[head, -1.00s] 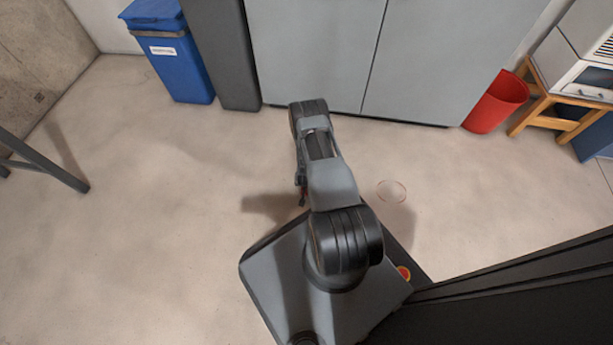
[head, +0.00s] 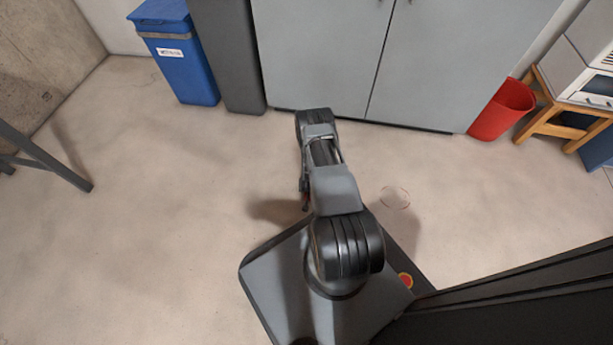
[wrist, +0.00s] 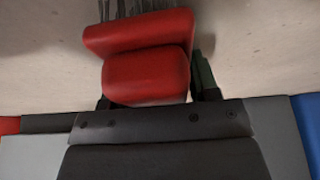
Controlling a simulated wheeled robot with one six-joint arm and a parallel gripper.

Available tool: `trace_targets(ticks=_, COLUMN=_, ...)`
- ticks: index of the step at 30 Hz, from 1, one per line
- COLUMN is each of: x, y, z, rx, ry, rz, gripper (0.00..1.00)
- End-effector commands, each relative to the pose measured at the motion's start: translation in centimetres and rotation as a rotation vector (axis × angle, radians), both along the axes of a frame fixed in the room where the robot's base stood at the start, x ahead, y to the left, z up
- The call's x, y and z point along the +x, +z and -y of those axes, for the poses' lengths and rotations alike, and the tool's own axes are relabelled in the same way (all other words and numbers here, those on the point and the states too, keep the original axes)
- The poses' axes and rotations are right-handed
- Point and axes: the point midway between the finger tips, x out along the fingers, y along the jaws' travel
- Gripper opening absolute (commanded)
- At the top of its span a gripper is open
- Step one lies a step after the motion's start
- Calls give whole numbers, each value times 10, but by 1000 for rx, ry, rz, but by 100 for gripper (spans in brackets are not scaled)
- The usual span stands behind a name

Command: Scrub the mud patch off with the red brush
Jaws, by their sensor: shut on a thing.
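The red brush (wrist: 147,75) fills the upper middle of the wrist view, with grey bristles (wrist: 130,9) at the top edge. My gripper (wrist: 152,88) is shut on its red block-like handle, a dark finger on each side. In the head view my arm hides most of the gripper, and only a small red bit (head: 306,206) of the brush shows beside it. A faint thin ring (head: 396,198) lies on the floor to the right of my arm; I cannot make out brown mud in it. The bristle tips are out of the wrist view, so floor contact cannot be told.
Grey cabinets (head: 320,55) stand ahead, with a blue bin (head: 185,65) to their left and a red bin (head: 502,108) to their right. A wooden stool (head: 545,125) stands at far right. A dark structure (head: 530,295) is close at lower right.

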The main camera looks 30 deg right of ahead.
Motion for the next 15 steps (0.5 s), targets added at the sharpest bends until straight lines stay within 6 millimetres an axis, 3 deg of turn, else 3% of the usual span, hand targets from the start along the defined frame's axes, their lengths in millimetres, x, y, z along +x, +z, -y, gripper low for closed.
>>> trace_targets(ticks=4, x=3, y=24, z=-4, rx=-1, ry=7, rz=3, gripper=33)
trace_targets(ticks=15, x=5, y=57, z=-11, rx=-1, ry=23, rz=2, gripper=33)
